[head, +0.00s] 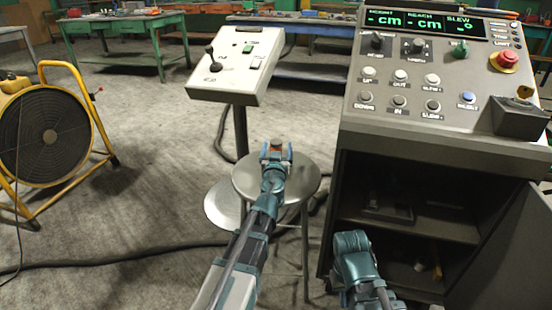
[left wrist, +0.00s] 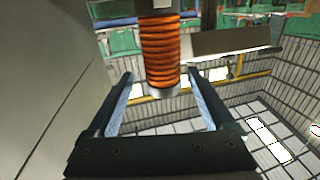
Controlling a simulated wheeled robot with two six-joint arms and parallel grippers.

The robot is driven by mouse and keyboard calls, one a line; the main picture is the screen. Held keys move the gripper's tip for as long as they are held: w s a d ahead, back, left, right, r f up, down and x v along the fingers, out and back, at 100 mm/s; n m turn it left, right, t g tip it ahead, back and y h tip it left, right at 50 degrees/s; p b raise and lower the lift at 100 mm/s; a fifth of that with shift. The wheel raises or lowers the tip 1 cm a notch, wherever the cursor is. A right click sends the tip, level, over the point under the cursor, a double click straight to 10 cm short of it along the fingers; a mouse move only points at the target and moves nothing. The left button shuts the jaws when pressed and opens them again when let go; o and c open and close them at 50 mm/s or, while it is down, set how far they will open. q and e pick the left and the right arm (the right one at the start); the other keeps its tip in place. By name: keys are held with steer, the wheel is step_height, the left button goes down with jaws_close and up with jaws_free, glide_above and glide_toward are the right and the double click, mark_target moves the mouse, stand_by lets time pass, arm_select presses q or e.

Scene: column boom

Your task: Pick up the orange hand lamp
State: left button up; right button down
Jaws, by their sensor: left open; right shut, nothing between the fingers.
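The orange hand lamp (left wrist: 160,52) shows in the left wrist view as an upright orange ribbed handle with a pale lower end; its top is cut off by the picture edge. My left gripper (left wrist: 161,88) is open, with one finger on each side of the handle's lower end and visible gaps between. In the head view my left gripper (head: 276,150) is over the round stool (head: 305,181), with only a small orange-brown patch showing at its tips. My right gripper (head: 351,243) is shut and empty, low in front of the cabinet.
A control console (head: 435,85) on an open cabinet stands at the right. A pale control box (head: 235,65) on a post stands behind the stool. A yellow-framed fan (head: 45,140) is at the left. Black cable (head: 120,258) crosses the floor. Workbenches line the back.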

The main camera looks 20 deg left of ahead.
mark_target(277, 140)
arm_select(q)
steer(key=x, duration=0.4)
steer(key=shift+w+a, duration=0.25)
jaws_close()
